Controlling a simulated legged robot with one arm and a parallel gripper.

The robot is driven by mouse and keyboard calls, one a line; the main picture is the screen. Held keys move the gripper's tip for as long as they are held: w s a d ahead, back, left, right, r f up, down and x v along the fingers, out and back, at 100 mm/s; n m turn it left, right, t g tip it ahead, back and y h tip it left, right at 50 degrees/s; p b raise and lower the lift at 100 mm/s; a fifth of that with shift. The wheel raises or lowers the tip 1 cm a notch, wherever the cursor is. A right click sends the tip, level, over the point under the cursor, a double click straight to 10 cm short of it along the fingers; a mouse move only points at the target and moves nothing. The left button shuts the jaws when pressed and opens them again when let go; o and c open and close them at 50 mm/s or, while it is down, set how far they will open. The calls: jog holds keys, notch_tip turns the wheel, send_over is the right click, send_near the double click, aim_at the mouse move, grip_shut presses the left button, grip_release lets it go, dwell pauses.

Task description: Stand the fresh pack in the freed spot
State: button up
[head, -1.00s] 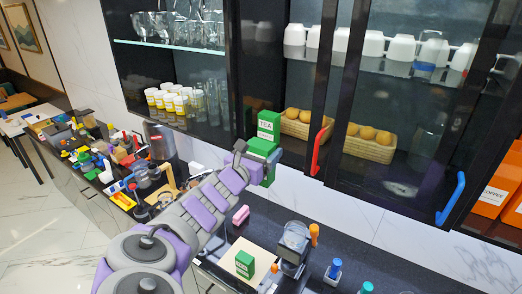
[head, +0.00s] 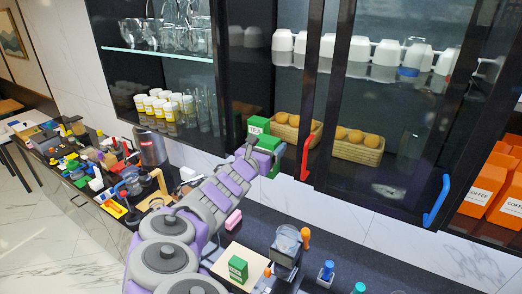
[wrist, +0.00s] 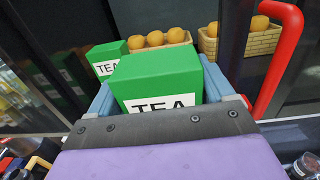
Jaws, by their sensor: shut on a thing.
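My gripper (wrist: 160,100) is shut on a green tea pack (wrist: 160,72) with a white TEA label, one blue finger on each side of it. In the head view my gripper (head: 264,158) is at the cabinet opening, and the held pack (head: 269,143) is partly hidden by the arm. Another green tea pack (head: 258,125) stands upright in the cabinet just beyond; it also shows at the left in the wrist view (wrist: 104,58).
Baskets of orange fruit (head: 357,147) sit on the same cabinet level, right of the standing pack. A red door handle (head: 307,156) is close to the right of my gripper. Glasses and white-yellow jars (head: 165,104) are in the left section. Counter clutter lies below.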

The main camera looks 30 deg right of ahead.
jog(key=s+f+p+x, duration=0.1)
jog(key=p+x, duration=0.1)
jog(key=x, duration=1.2)
jog(key=shift+d, duration=0.65)
jog(key=shift+w+a+f, duration=0.1)
jog(key=shift+a, duration=0.2)
jog(key=shift+d+f+b, duration=0.25)
jog(key=shift+f+b, duration=0.15)
jog(key=shift+f, duration=0.15)
jog(key=o, duration=1)
jog(key=shift+a, duration=0.1)
jog(key=shift+r, duration=0.15)
jog(key=shift+r+p, duration=0.7)
jog(key=shift+r, duration=5.65)
